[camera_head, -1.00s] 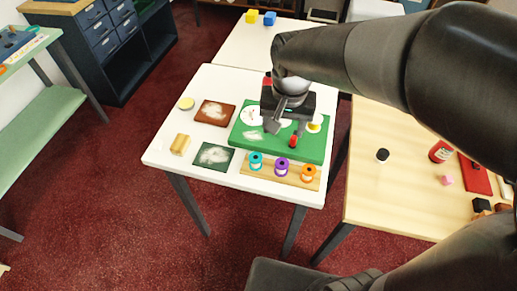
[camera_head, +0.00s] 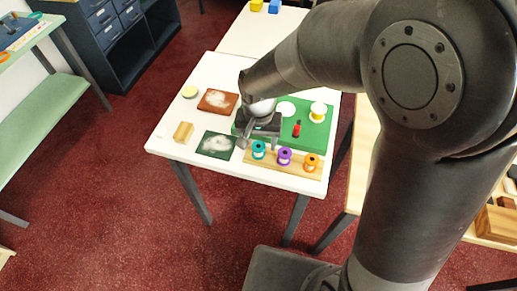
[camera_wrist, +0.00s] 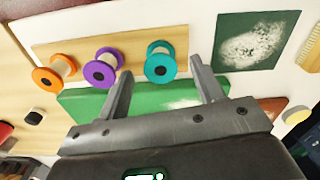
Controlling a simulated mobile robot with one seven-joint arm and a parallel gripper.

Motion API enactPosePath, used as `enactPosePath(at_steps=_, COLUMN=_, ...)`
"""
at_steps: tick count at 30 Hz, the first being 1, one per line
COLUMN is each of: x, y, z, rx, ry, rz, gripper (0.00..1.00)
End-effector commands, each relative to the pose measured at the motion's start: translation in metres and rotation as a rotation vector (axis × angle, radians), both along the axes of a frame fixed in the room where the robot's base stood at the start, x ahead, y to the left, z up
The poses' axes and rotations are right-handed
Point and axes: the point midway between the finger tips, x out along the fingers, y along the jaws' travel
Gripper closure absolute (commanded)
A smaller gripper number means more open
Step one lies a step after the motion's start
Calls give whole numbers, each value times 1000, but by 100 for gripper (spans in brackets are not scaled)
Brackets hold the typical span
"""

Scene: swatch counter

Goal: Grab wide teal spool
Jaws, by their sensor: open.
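The teal spool (camera_head: 259,150) stands at the left end of a wooden strip (camera_head: 300,168) near the front edge of the white table. Beside it stand a purple spool (camera_head: 284,156) and an orange spool (camera_head: 311,162). My gripper (camera_head: 258,146) is just behind the teal spool in the head view. In the wrist view, my gripper (camera_wrist: 160,85) is open and empty, and the teal spool (camera_wrist: 162,66) appears beyond and between its two fingers. I cannot tell the exact height gap.
A dark green swatch (camera_head: 216,145), a brown swatch (camera_head: 217,101) and a tan block (camera_head: 183,132) lie to the left.

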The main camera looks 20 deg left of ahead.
Motion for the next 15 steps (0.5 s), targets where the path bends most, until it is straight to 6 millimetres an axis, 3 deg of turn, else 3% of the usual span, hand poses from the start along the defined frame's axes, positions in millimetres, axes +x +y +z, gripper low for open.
enactPosePath(at_steps=6, x=-1, y=1, z=-24, rx=-1, ry=1, rz=0, gripper=39)
enactPosePath(at_steps=13, x=0, y=1, z=-25, rx=0, ry=0, rz=0, gripper=39)
enactPosePath(at_steps=15, x=0, y=1, z=-25, rx=0, ry=0, rz=0, gripper=43)
